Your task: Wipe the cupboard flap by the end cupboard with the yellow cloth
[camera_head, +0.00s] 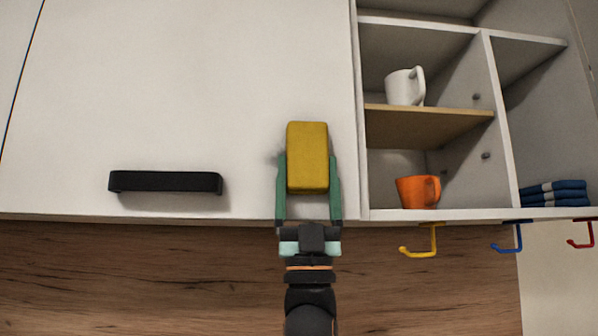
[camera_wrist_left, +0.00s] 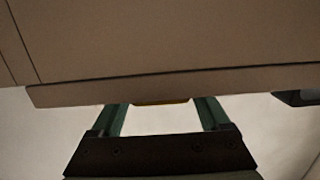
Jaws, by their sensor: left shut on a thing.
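The yellow cloth (camera_head: 307,157) looks like a thick folded block. My left gripper (camera_head: 308,180) is shut on it, with one green finger on each side. The cloth is in front of the lower right part of the white cupboard flap (camera_head: 180,90); I cannot tell whether it touches the surface. A faint dark smudge shows just left of the cloth. In the left wrist view, only a thin yellow edge of the cloth (camera_wrist_left: 162,102) shows between the fingers. My right gripper is in neither view.
A black handle (camera_head: 166,182) sticks out from the flap left of my gripper. The open end cupboard (camera_head: 430,214) on the right holds a white mug (camera_head: 405,87), an orange mug (camera_head: 418,191) and folded blue cloths (camera_head: 555,192). Coloured hooks, including a yellow one (camera_head: 422,250), hang below it.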

